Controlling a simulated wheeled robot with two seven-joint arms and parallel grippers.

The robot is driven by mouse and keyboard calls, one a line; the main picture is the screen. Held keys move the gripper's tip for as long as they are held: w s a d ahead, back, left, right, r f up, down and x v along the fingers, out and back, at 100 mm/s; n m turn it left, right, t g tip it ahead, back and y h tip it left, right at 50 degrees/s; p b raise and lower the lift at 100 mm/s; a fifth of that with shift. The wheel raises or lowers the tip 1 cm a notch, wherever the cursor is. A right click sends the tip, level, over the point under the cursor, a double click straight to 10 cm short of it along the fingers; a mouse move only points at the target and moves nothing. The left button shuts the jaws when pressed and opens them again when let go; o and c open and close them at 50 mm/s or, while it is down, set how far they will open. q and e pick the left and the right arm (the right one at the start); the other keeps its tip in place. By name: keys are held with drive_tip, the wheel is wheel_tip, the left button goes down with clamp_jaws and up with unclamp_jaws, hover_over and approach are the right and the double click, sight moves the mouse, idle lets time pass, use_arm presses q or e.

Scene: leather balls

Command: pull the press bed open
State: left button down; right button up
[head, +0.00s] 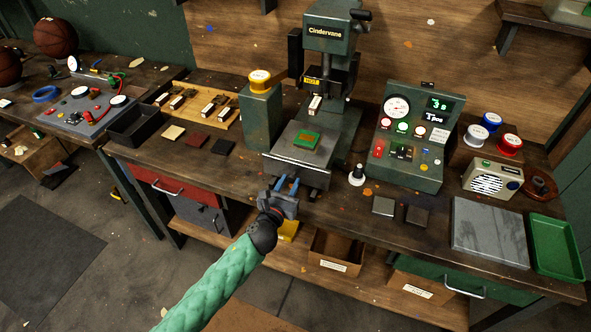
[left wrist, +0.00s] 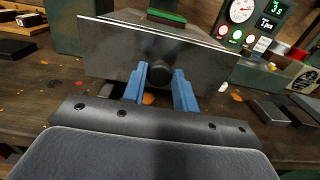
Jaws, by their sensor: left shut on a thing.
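The dark green press (head: 327,35), marked "Cindervane", stands at the back middle of the bench. Its grey press bed (head: 284,150) sticks out in front of the press column, and a green piece with an orange-brown middle (head: 306,140) lies on it. The bed's upright metal front plate (left wrist: 110,45) carries a round dark knob (left wrist: 160,76). My left gripper (head: 287,186) is at the front of the bed. In the left wrist view its blue fingers (left wrist: 160,88) are on either side of the knob, shut on it. My right gripper is not in view.
A green control box (head: 411,135) with a gauge stands right of the press. A green post with a yellow-topped spool (head: 260,115) stands close at the left. A small white-and-black knob-like thing (head: 356,175) is near the bed's right side.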

use_arm(q)
drive_tip(key=shift+v, duration=1.4)
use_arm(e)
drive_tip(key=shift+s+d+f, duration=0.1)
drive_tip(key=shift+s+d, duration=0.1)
use_arm(q)
drive_tip(key=c, duration=1.1)
unclamp_jaws()
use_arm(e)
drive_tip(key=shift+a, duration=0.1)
use_arm(q)
drive_tip(key=shift+s+f, duration=0.1)
drive_tip(key=shift+s, duration=0.05)
drive_tip(key=b+v, duration=0.3)
drive_tip(key=v, duration=0.4)
drive_tip(key=shift+s, duration=0.25)
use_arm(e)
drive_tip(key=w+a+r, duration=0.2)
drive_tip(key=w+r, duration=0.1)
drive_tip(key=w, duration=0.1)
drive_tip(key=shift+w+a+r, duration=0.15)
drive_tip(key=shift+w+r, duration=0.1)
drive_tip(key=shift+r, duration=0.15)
use_arm(q)
drive_tip(key=shift+a, duration=0.15)
